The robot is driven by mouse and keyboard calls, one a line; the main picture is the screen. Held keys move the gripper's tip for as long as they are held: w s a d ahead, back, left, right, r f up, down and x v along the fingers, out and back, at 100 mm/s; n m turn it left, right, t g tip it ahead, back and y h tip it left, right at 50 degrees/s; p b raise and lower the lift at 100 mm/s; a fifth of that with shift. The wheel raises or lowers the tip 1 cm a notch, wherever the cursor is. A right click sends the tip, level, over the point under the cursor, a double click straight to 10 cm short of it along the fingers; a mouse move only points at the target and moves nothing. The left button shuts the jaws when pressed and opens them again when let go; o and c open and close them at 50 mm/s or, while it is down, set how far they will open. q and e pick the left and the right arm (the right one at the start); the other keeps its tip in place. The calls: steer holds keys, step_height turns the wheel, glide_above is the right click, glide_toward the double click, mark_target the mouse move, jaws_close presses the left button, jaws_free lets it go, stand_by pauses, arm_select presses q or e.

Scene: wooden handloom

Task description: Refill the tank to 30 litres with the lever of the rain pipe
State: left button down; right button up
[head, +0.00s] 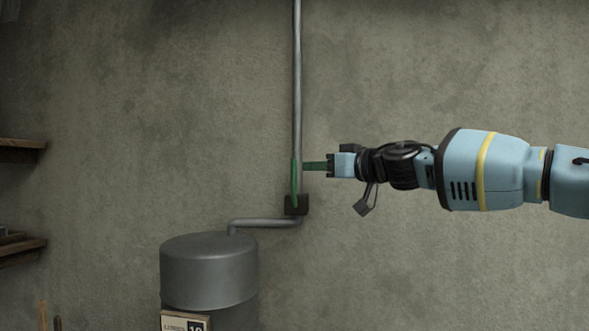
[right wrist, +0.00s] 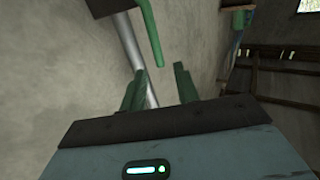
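The green lever (head: 294,180) stands upright at the dark valve block (head: 297,205) on the rain pipe (head: 297,80). In the right wrist view the lever (right wrist: 151,35) reaches from the dark block (right wrist: 108,5) towards my fingertips. My right gripper (head: 305,166) points left at the lever, its green fingers close to it. In the wrist view the right gripper (right wrist: 160,76) is open, with the lever's free end near the gap between the fingertips; contact cannot be told. The grey tank (head: 209,270) stands below left. Its plate (head: 184,321) shows "10", cut off below. My left gripper is out of view.
A bent outlet pipe (head: 265,223) runs from the valve block to the tank top. Wooden shelves (head: 22,144) are at the left edge. The wall around the pipe is bare. The wrist view shows a wooden frame (right wrist: 285,75) and a window at right.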

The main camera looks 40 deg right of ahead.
mark_target(296, 165)
steer(key=shift+w+d+r, duration=0.15)
steer(key=shift+w+d, duration=0.05)
steer(key=shift+a, duration=0.1)
steer(key=shift+w+a+b, duration=0.15)
steer(key=shift+w+b, duration=0.1)
steer(key=shift+w, duration=1.7)
steer(key=shift+w+a+b, duration=0.15)
steer(key=shift+w+b, duration=0.05)
steer(key=shift+w, duration=1.7)
jaws_close()
